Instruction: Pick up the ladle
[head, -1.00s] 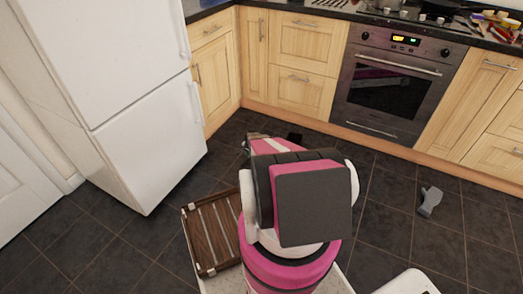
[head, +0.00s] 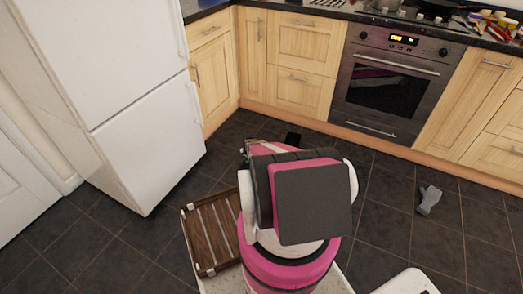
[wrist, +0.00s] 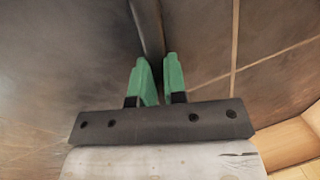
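A long dark bar, perhaps a handle, runs from the top edge to my gripper's fingertips in the wrist view; I cannot tell for sure that it is the ladle (wrist: 150,25). My gripper (wrist: 158,68) has two green fingers close together with a narrow gap, and the bar's near end meets the tips. Whether they grip it is unclear. In the head view my own arm hides the fingertips. A small black shape (head: 293,138) shows on the floor beyond my arm, too small to name.
A grey tool-like object (head: 429,200) lies on the dark tiles at right. A brown slatted wooden item (head: 210,232) is left of my arm. A white fridge (head: 135,120), wooden cabinets (head: 300,50) and an oven (head: 390,85) bound the floor. Utensils (head: 490,22) clutter the counter.

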